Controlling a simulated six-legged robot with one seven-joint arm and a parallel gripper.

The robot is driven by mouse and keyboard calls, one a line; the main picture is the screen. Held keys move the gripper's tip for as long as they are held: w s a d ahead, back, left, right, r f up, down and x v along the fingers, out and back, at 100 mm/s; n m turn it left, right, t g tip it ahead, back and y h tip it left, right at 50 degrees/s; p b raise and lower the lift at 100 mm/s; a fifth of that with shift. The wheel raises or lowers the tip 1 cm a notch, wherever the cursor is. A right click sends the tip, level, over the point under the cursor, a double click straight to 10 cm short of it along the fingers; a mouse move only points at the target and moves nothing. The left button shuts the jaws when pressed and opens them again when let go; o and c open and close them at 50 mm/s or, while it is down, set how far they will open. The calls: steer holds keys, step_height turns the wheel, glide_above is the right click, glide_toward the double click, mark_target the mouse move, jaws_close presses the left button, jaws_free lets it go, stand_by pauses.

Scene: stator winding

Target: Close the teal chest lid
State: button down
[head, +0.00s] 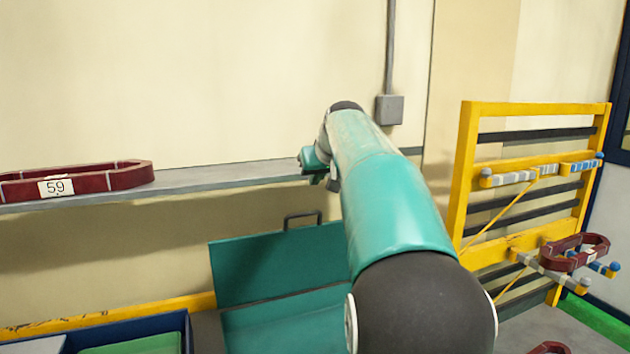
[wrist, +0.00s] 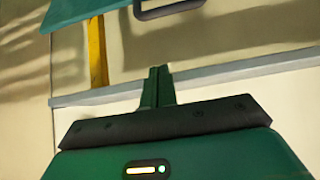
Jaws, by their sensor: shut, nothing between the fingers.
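The teal chest lid (head: 265,268) stands raised at the back of the teal chest (head: 285,325) in the head view. A dark handle (head: 303,215) sits on its top edge. Part of the chest and the lid's right side are hidden behind my arm. My gripper (head: 318,178) is above the lid, close to the wall shelf, and partly hidden by my arm. In the wrist view, my gripper's fingers (wrist: 157,85) are together with nothing between them. The lid (wrist: 85,12) and its handle (wrist: 170,12) show at the top of that view, apart from the fingers.
A grey wall shelf (head: 220,178) carries a dark red ring labelled 59 (head: 80,182) at the left. A yellow rack (head: 465,165) with pegs and another red ring (head: 575,252) stands at the right. A dark blue bin (head: 183,322) stands left of the chest.

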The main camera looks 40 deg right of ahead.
glide_above(313, 226)
steer(key=w, duration=0.3)
step_height(313, 226, down, 6)
steer(key=r, duration=0.1)
steer(key=s, duration=0.1)
steer(key=s+f, duration=0.1)
steer(key=s, duration=0.1)
steer(key=shift+f, duration=0.35)
steer(key=shift+s+a, duration=0.1)
steer(key=shift+s, duration=0.3)
steer(key=shift+f, duration=0.1)
steer(key=shift+w, duration=0.1)
